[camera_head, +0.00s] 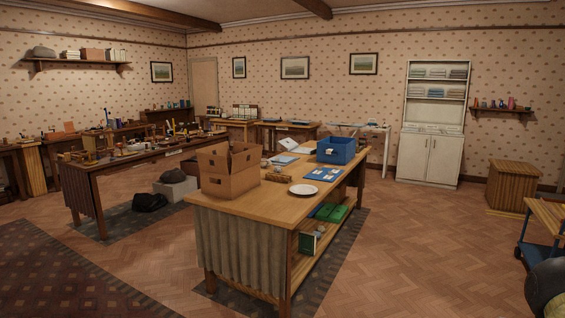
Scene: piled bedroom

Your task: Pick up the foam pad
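I cannot pick out the foam pad for certain at this size. A flat blue piece (324,174) with pale marks lies on the near wooden table (264,201), in front of a blue crate (336,150). Green flat items (331,212) lie on the shelf under the table's right side. My gripper is not in view.
An open cardboard box (229,172), a white plate (303,189) and papers (289,144) are on the near table. A cluttered long table (84,183) stands left. A wooden cabinet (511,187) and a trolley (545,217) stand right. Floor (430,250) between is clear.

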